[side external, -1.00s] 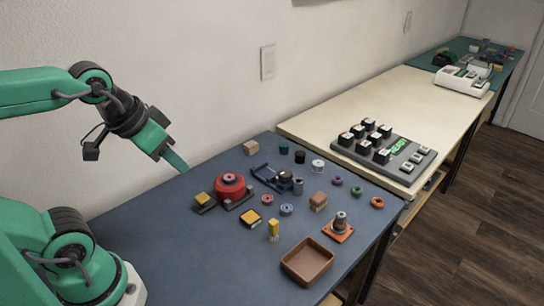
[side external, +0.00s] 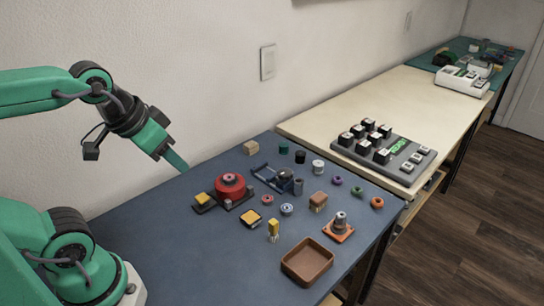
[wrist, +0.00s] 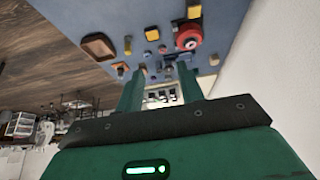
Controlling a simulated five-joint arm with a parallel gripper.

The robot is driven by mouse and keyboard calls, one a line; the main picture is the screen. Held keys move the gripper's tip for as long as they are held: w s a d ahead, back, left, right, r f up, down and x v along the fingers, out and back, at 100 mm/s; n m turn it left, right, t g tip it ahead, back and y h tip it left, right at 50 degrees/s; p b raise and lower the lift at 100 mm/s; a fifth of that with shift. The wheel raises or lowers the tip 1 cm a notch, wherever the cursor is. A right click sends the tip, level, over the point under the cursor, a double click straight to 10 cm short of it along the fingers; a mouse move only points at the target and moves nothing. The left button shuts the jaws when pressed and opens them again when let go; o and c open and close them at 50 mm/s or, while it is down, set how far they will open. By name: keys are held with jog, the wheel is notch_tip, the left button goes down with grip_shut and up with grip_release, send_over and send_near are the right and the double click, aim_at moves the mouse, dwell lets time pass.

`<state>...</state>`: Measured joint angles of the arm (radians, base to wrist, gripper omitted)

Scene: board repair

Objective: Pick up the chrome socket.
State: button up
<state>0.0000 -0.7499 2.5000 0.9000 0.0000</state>
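Several small silver or grey parts lie on the blue mat, and I cannot tell for sure which is the chrome socket. A short bright silver cylinder (side external: 318,167) stands near the mat's far right edge. A darker grey cylinder (side external: 298,187) stands beside the blue fixture. My gripper (side external: 178,161) hangs above the mat's left back part, well apart from these parts. In the wrist view my gripper (wrist: 161,68) shows two green fingers spread apart with nothing held between them. The small parts are too small to tell apart there.
A red spool on a black base (side external: 230,186), a blue fixture (side external: 268,175), a brown tray (side external: 308,261) and an orange-based post (side external: 340,226) stand among small rings and blocks. A keypad (side external: 385,152) sits on the cream table behind. The mat's left part is clear.

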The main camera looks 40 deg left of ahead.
jog(key=shift+o, duration=0.2)
jog(key=shift+o, duration=1.3)
jog(key=m+g, duration=0.6)
jog(key=m, duration=0.8)
send_over(300, 180)
jog(key=f, duration=1.5)
jog(key=shift+s, duration=0.25)
jog(key=shift+w+f, duration=0.15)
jog(key=shift+f, duration=0.2)
